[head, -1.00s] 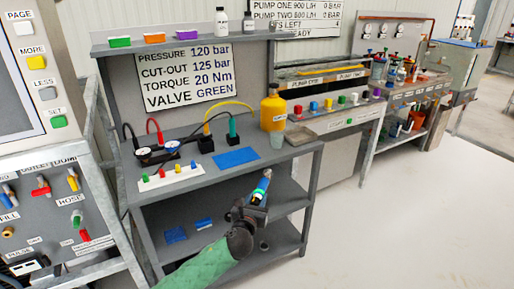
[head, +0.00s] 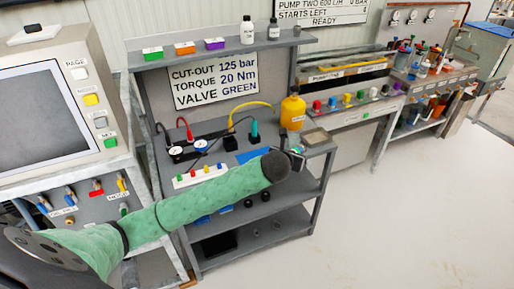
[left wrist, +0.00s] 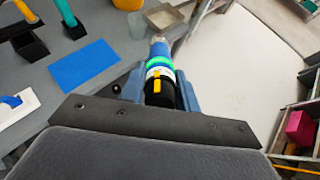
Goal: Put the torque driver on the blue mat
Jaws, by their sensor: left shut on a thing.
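The torque driver (left wrist: 159,62) has a silver tip and blue, green, white and black sections with a yellow tab. My left gripper (left wrist: 160,88) is shut on it, with its blue fingers on either side. In the left wrist view the driver points away, right of the blue mat (left wrist: 86,66) and apart from it in the picture. In the head view my left gripper (head: 294,156) is near the bench's right end, and the driver is mostly hidden there. The blue mat (head: 250,155) lies flat and bare on the bench top, partly hidden by my arm. My right gripper is not in view.
A yellow bottle (head: 293,112), a grey tray (head: 315,137) and a clear cup (left wrist: 137,25) stand near the bench's right end. Gauges (head: 187,149), black blocks with cables, and a white strip with coloured knobs (head: 201,175) are left of the mat. Open floor lies right.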

